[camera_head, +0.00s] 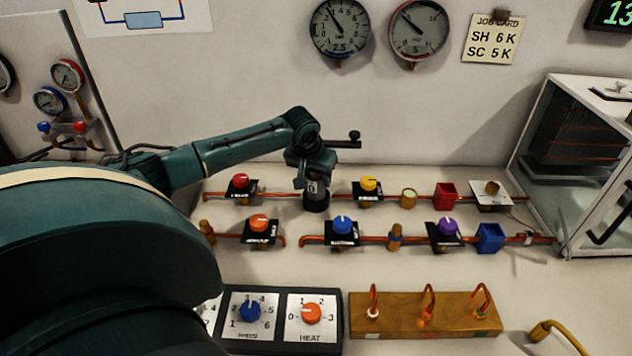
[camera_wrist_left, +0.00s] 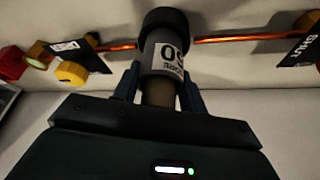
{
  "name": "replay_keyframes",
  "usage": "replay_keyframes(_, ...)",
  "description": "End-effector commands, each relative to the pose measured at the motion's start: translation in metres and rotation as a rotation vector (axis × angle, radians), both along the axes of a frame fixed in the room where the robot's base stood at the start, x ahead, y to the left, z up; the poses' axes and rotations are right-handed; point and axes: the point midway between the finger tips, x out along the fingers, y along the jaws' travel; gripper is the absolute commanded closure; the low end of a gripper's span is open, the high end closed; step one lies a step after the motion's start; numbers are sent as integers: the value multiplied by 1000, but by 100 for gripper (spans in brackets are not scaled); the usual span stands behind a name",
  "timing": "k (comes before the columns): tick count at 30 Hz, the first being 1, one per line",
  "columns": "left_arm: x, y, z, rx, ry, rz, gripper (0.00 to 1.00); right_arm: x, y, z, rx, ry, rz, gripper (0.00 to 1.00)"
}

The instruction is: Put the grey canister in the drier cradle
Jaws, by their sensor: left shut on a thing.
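The grey canister (camera_head: 317,189) has a white label and a dark end cap. It is upright under my left gripper (camera_head: 314,176), at the back copper pipe between the red-knob and yellow-knob valves. In the left wrist view the fingers are shut around the canister's brownish neck, and its grey body (camera_wrist_left: 167,52) extends away from them. Copper pipe shows on both sides of it. The canister and gripper hide any cradle there, and I cannot tell whether the canister is seated. My right gripper is not in view.
The red-knob valve (camera_head: 240,182) and yellow-knob valve (camera_head: 368,186) flank the canister. A front pipe carries the blue-knob valve (camera_head: 342,226). A wooden block with hooks (camera_head: 425,316) lies in front.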

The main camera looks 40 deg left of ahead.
Motion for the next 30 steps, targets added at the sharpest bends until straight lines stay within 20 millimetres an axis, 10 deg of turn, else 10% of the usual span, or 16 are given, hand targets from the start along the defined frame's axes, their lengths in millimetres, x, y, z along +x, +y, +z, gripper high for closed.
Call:
replay_keyframes(16, 1, 0, -23, -1, -2, 1, 88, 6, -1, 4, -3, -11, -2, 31)
replay_keyframes(17, 0, 0, -24, 0, 0, 1, 57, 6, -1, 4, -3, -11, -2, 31)
replay_keyframes(30, 0, 0, -24, 0, 0, 0, 36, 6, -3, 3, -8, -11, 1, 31)
